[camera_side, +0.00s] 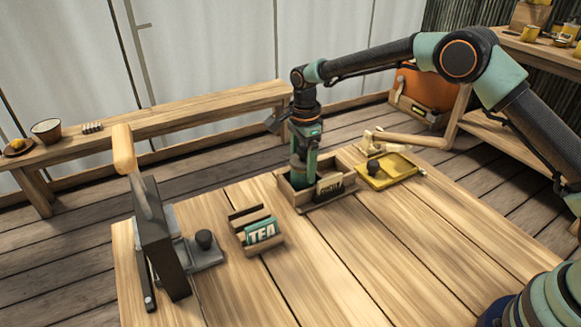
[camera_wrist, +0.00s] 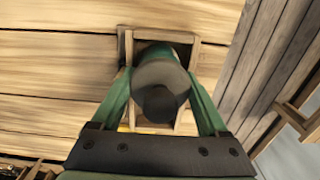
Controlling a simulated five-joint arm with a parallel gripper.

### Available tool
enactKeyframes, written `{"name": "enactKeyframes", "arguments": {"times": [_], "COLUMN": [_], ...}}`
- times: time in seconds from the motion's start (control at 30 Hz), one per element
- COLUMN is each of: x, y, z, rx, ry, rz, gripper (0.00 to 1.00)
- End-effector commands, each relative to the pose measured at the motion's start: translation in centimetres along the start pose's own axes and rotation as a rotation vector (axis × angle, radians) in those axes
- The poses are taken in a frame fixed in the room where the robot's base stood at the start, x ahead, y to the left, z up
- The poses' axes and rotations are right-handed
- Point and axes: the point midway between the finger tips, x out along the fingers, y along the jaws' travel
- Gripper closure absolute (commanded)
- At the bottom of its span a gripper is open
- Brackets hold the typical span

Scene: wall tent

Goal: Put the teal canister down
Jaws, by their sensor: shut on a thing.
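My gripper (camera_side: 303,160) points down over a small open wooden box (camera_side: 327,204) on the table and is shut on the teal canister (camera_side: 297,181).
A wooden holder with a TEA card (camera_side: 262,232) stands nearer the front left. A yellow tray (camera_side: 388,172) lies just right of the box. A dark upright device with a wooden handle (camera_side: 124,150) stands at the left. The table's front middle is clear.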

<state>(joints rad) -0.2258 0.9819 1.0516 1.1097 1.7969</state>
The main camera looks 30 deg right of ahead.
Motion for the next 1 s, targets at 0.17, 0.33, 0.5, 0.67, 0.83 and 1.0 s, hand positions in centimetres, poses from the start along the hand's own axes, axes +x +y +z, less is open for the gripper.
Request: {"name": "enactKeyframes", "arguments": {"times": [0.17, 0.33, 0.5, 0.67, 0.83, 1.0], "x": [-0.1, 0.2, 0.2, 0.1, -1.4, -4.7], "y": [-0.1, -0.1, 0.0, 0.0, -0.1, -0.1], "z": [0.0, 0.0, 0.0, 0.0, 0.0, 0.0], "rx": [0.000, 0.000, 0.000, 0.000, 0.000, 0.000], "ry": [-0.001, 0.000, 0.000, 0.000, -0.001, -0.001], "rz": [-0.003, -0.002, -0.001, -0.001, -0.005, -0.006], "gripper": [0.97, 0.11, 0.10, 0.10, 0.10, 0.10]}}
